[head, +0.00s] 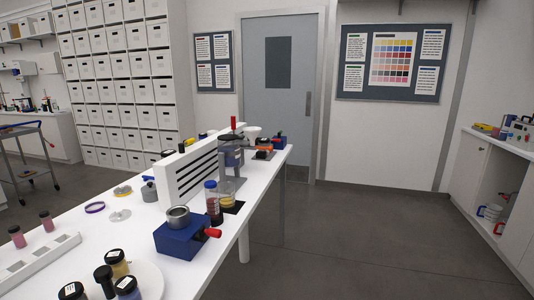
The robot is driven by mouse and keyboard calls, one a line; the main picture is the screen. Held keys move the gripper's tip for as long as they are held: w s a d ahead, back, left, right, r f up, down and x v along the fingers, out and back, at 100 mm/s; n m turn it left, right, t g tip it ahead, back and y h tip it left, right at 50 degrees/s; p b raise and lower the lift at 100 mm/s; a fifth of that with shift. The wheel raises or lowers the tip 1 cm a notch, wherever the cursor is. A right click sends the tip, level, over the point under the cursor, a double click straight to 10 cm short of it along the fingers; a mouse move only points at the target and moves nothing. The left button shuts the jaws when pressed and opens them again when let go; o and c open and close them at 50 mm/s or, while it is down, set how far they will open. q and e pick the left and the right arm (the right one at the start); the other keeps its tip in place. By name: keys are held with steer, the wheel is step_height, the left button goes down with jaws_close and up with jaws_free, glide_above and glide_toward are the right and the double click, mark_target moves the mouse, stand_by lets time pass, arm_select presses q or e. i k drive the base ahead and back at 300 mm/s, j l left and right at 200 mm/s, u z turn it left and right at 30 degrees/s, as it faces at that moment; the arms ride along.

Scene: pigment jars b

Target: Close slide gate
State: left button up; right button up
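A slide gate cannot be made out for certain. A grey stand (231,158) with a red upright handle (233,123) stands toward the far end of the white table; its details are too small to tell whether it holds a gate. Neither of my grippers shows.
A white slotted panel (188,172) stands upright on the long white table (130,232). A dark red bottle with a blue cap (213,203) stands near the right edge. Black-lidded jars (117,264) sit close in front. Floor (340,235) right of the table is clear, up to a side counter (497,147).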

mark_target(270, 149)
steer(key=i+l, duration=0.25)
steer(key=i, duration=0.2)
steer(key=i+l+z, duration=0.15)
steer(key=i, duration=0.35)
steer(key=i+l, duration=0.25)
steer(key=i, duration=0.2)
steer(key=i+l+z, duration=0.15)
steer(key=i, duration=0.35)
